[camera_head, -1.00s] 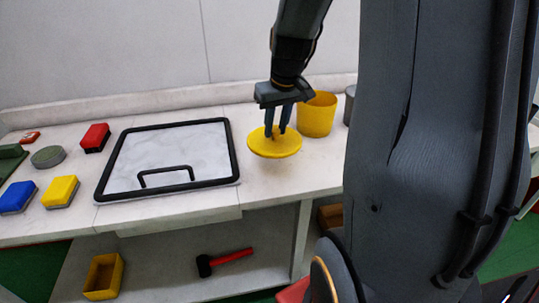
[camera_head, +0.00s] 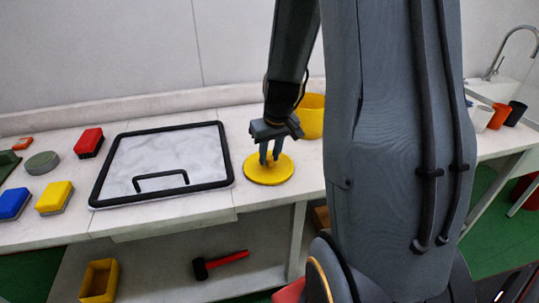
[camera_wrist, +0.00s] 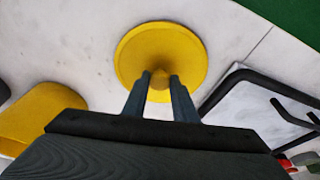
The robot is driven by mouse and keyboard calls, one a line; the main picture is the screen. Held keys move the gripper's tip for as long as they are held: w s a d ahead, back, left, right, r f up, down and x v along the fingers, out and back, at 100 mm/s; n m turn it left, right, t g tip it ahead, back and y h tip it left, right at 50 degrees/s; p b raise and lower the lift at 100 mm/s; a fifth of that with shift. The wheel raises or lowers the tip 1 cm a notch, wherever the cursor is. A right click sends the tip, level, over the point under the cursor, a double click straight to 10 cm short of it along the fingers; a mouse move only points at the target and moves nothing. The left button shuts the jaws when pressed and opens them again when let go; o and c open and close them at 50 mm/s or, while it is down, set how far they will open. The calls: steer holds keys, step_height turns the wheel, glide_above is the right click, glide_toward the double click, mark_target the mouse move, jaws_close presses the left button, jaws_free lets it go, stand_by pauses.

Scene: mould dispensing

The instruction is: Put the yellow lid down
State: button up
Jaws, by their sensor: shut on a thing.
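The yellow lid (camera_head: 262,176) is a round disc at the worktop's front, just right of the black-framed tray. It lies flat at or very close to the worktop; I cannot tell for certain whether it touches. My gripper (camera_head: 270,158) points down over it and is shut on its central knob. In the wrist view the lid (camera_wrist: 150,52) shows whole, with its knob between the fingertips of my gripper (camera_wrist: 160,88). A yellow pot (camera_head: 311,117) stands behind and to the right, partly hidden by my arm. It also shows in the wrist view (camera_wrist: 40,118).
The black-framed tray (camera_head: 99,188) with a handle lies left of the lid. A red block (camera_head: 89,142), a yellow sponge (camera_head: 54,197) and a blue one (camera_head: 14,203) lie farther left. A hammer (camera_head: 220,264) and yellow box (camera_head: 99,280) are on the shelf below.

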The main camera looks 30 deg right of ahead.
steer(key=shift+f, duration=0.15)
steer(key=o, duration=1)
steer(key=shift+o, duration=0.2)
steer(key=shift+r, duration=0.45)
steer(key=b+v, duration=0.1)
steer(key=v, duration=1)
steer(key=s+a+f+g, duration=0.1)
steer(key=s+a+f, duration=0.3)
steer(key=s+a, duration=0.2)
steer(key=s+a+f+n+g, duration=0.1)
steer(key=s+a+f, duration=0.3)
steer(key=s+a, duration=0.2)
steer(key=a, duration=0.2)
steer(key=shift+a+f, duration=0.3)
steer(key=shift+a, duration=0.1)
